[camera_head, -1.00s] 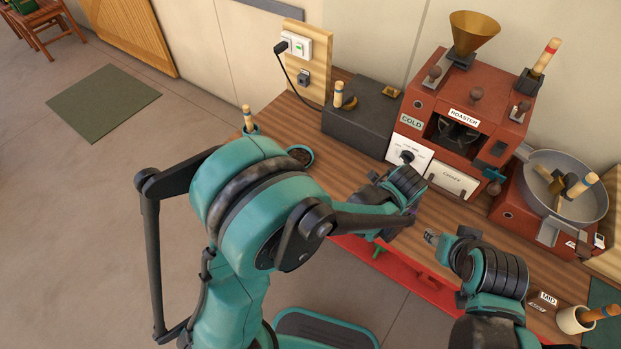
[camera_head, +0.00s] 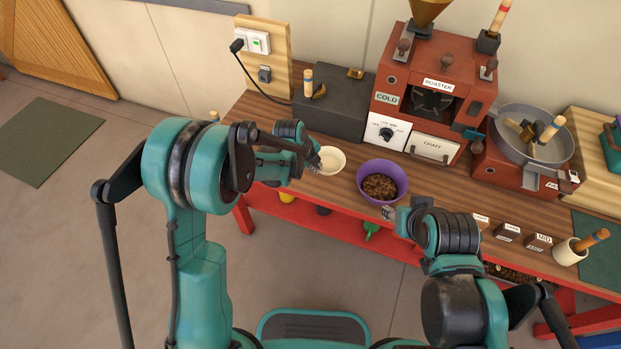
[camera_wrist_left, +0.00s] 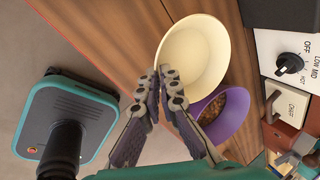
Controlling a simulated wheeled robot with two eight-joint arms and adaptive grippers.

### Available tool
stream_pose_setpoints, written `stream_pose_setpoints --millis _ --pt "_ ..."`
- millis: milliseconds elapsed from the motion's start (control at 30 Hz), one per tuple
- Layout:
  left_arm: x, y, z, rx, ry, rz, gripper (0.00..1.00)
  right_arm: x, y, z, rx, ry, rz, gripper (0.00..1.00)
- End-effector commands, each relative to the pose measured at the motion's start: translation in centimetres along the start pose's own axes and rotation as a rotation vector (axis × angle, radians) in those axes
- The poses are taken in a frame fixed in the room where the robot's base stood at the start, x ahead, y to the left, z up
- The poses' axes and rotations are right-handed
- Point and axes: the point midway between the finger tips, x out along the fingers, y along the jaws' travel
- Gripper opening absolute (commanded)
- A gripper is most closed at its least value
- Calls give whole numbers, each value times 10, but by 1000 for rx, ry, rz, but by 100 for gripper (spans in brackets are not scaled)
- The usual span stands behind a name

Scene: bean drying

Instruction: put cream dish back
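The cream dish (camera_head: 330,161) is a small empty round bowl near the front left of the bench in the head view. It looks large and close in the left wrist view (camera_wrist_left: 205,50), overlapping the purple bowl. My left gripper (camera_head: 314,160) is at its left rim; in the left wrist view the fingertips (camera_wrist_left: 161,74) are nearly together with the rim between them. The dish seems held above the bench. My right gripper (camera_head: 389,212) is just below the purple bowl in the picture; its finger opening is too small to judge.
The purple bowl (camera_head: 383,182) holds brown beans close to the right of the dish. The red roaster (camera_head: 436,95), a dark box (camera_head: 333,108) and a pan (camera_head: 534,133) stand behind. Small dark blocks and a cream cup (camera_head: 569,252) are at right. Bench is clear left of the dish.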

Motion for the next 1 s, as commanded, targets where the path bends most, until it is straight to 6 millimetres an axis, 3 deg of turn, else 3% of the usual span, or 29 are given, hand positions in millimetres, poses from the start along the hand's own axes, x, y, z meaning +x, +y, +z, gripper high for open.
stream_pose_setpoints --millis 267,500,867,967,1000 --pt "12 17 13 0 0 1 0 8 0 6 0 0 0 40" --pt "43 29 12 0 0 0 0 22 0 16 0 0 0 40" --pt "45 30 12 0 0 1 0 23 0 17 0 0 0 40" --pt "44 30 12 0 0 1 26 22 0 16 0 0 0 40" --pt "44 30 12 0 0 1 26 22 0 16 0 0 0 40"
